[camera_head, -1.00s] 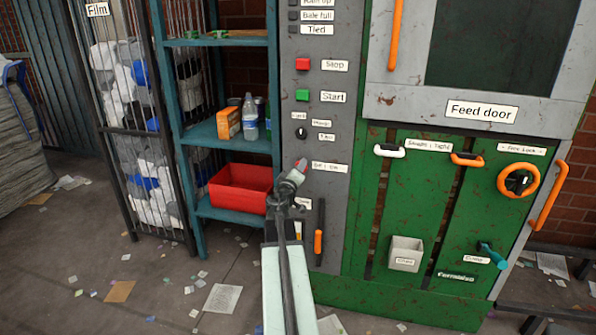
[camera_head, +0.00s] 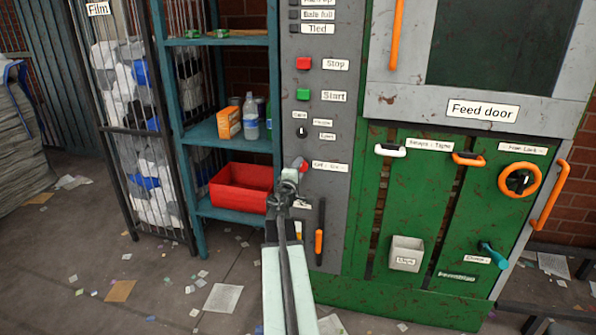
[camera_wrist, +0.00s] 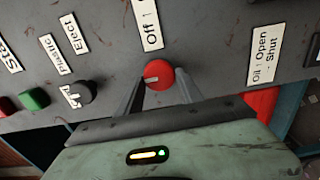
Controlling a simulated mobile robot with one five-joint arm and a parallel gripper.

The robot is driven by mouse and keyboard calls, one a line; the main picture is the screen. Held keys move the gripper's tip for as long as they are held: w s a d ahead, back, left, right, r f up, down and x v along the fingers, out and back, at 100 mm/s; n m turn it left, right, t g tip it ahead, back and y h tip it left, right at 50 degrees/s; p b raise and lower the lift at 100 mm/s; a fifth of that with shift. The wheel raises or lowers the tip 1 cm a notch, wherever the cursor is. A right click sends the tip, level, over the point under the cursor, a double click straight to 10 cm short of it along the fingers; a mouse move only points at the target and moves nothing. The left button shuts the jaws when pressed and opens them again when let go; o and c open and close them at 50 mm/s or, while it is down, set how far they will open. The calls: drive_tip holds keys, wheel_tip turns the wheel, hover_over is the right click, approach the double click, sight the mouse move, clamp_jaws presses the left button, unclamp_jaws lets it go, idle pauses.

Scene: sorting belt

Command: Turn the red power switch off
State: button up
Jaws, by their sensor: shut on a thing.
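The red power switch (camera_wrist: 158,74) is a round red knob with a pale pointer mark on the grey control panel (camera_wrist: 220,50). The pointer mark lies roughly across the knob in the wrist view.
Stop (camera_head: 303,63) and Start (camera_head: 303,95) buttons and a small black selector (camera_head: 301,131) sit above on the panel. An orange-handled lever (camera_head: 319,241) is below right. A red bin (camera_head: 235,194) stands on the shelf at left. The green feed door side is at right.

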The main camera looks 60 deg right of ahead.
drive_tip(key=shift+s, duration=0.1)
idle(0.3)
drive_tip(key=o, duration=1.3)
drive_tip(key=shift+o, duration=0.2)
drive_tip(key=v, duration=0.7)
drive_tip(key=shift+a, duration=0.3)
